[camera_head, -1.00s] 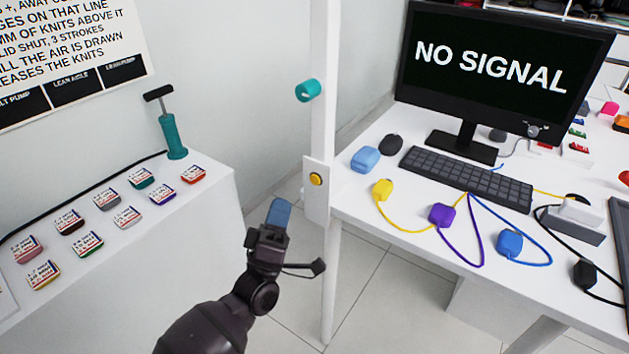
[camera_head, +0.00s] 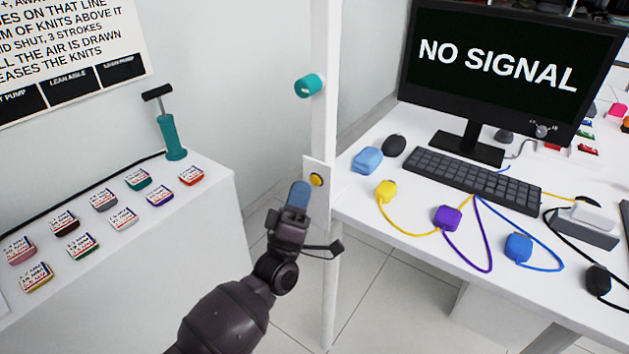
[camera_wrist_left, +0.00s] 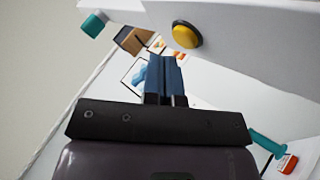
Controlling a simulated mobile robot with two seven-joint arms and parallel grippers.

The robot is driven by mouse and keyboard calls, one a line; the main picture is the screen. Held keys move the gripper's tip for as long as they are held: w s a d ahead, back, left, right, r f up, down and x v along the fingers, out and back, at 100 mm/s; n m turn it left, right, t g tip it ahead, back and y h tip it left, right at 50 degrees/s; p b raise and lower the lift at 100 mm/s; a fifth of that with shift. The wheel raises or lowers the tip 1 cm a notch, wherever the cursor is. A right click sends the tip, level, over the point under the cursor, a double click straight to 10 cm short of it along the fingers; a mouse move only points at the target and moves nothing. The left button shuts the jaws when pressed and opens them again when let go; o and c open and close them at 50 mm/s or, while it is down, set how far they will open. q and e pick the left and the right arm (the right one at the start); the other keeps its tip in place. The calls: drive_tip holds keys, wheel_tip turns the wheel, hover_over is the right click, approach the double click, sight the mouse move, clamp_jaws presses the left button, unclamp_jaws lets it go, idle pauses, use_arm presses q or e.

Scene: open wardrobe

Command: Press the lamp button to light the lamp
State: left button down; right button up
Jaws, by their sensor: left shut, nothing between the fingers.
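The lamp button is a round yellow button (camera_head: 317,180) on a white plate (camera_head: 322,200) fixed to the white post. It also shows in the left wrist view (camera_wrist_left: 186,34), with a dark ring around it, above and to the right of the fingertips. A teal cylinder (camera_head: 309,85), perhaps the lamp, sticks out of the post higher up and looks unlit. My left gripper (camera_head: 299,192) is shut and empty, its blue fingers just left of and slightly below the button in the head view. In the left wrist view its fingers (camera_wrist_left: 165,75) appear apart from the button. My right gripper is not in view.
A white desk (camera_head: 420,230) right of the post holds a monitor (camera_head: 500,65), a keyboard (camera_head: 470,178) and coloured plugs on cords. A white cabinet (camera_head: 190,235) at left carries a teal pump (camera_head: 171,135) and several small labelled blocks. Open floor lies between them.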

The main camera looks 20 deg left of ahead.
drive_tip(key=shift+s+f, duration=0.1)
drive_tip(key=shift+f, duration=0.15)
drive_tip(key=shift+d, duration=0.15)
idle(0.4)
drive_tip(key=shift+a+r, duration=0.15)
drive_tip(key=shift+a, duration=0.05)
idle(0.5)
use_arm(q)
drive_tip(key=shift+w, duration=0.1)
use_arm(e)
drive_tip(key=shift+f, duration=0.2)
use_arm(q)
drive_tip(key=shift+w+d, duration=0.15)
drive_tip(key=shift+w, duration=0.15)
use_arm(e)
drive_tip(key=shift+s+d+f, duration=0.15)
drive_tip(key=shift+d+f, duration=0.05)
